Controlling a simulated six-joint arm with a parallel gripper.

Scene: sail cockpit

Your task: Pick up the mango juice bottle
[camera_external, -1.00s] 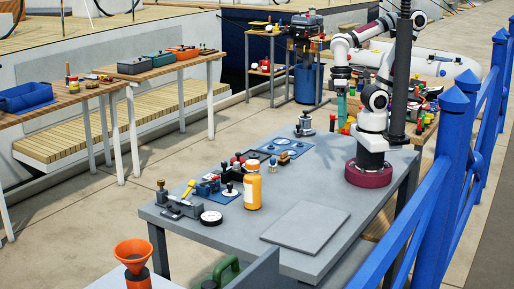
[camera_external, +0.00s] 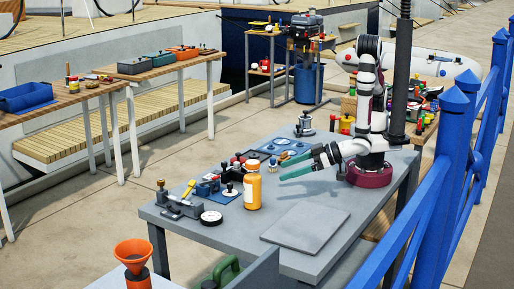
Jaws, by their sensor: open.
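A gap shows between the fingertips and the bottle.
A black and white round dial (camera_external: 211,217) and a clamp-like tool (camera_external: 178,205) lie left of the bottle. Small blue and red parts (camera_external: 208,187) sit behind it. A flat grey plate (camera_external: 305,227) lies to its front right. A blue railing (camera_external: 425,215) runs along the right.

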